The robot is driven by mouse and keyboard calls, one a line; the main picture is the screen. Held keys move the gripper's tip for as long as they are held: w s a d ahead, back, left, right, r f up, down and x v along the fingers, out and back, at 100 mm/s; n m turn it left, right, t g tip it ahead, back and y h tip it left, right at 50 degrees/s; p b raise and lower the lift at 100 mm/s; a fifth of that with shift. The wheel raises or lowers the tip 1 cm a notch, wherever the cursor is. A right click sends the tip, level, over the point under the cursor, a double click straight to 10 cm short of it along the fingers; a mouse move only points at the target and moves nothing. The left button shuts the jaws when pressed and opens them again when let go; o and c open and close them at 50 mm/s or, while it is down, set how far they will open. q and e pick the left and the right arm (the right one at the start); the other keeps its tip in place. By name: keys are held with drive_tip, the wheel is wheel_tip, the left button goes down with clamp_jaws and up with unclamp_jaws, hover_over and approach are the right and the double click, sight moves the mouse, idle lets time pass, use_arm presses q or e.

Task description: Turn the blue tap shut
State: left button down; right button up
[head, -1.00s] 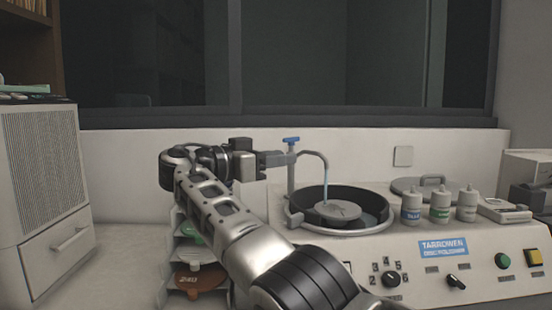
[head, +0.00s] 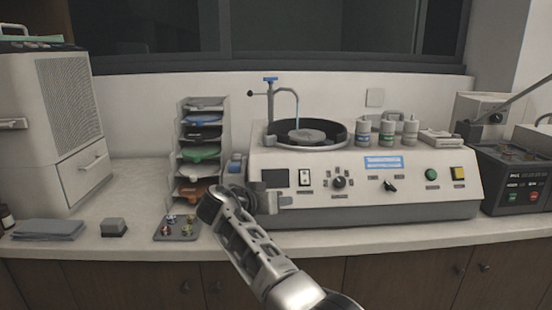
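The blue tap handle (head: 270,79) sits on top of a thin grey post behind the round dark bowl of the polishing machine. A curved spout (head: 290,91) runs from the post over the bowl. A thin pale-blue streak (head: 297,108) shows below the spout end, like running water. The bowl (head: 338,134) holds a grey disc (head: 306,135). My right gripper (head: 285,201) is low in front of the machine's left front panel, well below and apart from the tap. Its fingers are too small to tell open from shut. My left gripper is out of view.
A rack of coloured discs (head: 181,165) stands left of the machine. Three bottles (head: 387,133) stand on its top, right of the bowl. A small tray (head: 178,229) with coloured pieces and a grey cloth (head: 49,230) lie on the counter. A dark unit (head: 515,178) is at right.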

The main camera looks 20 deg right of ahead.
drive_tip(key=s+f+n+y, duration=0.4)
drive_tip(key=f, duration=1.2)
drive_tip(key=s+a+f+n+y, duration=0.1)
drive_tip(key=s+f+y, duration=0.1)
drive_tip(key=s+f, duration=0.4)
drive_tip(key=s+a+f+n+t+y, duration=0.1)
drive_tip(key=s+f+n+y, duration=0.1)
drive_tip(key=s+f, duration=0.4)
drive_tip(key=shift+s+y, duration=0.4)
drive_tip(key=shift+s, duration=0.2)
drive_tip(key=shift+o, duration=0.5)
drive_tip(key=s+a+f+n+y, duration=0.1)
drive_tip(key=s+f+y, duration=0.1)
drive_tip(key=s, duration=0.7)
drive_tip(key=shift+a+n+t+y, duration=0.2)
drive_tip(key=shift+n+t+y, duration=0.1)
drive_tip(key=shift+n, duration=0.1)
drive_tip(key=s+a+r+n+t+y, duration=0.1)
drive_tip(key=s+a+r+y, duration=0.1)
drive_tip(key=s, duration=0.8)
drive_tip(key=shift+s+r+y, duration=0.3)
drive_tip(key=shift+r+y, duration=0.1)
drive_tip(key=shift+r, duration=0.5)
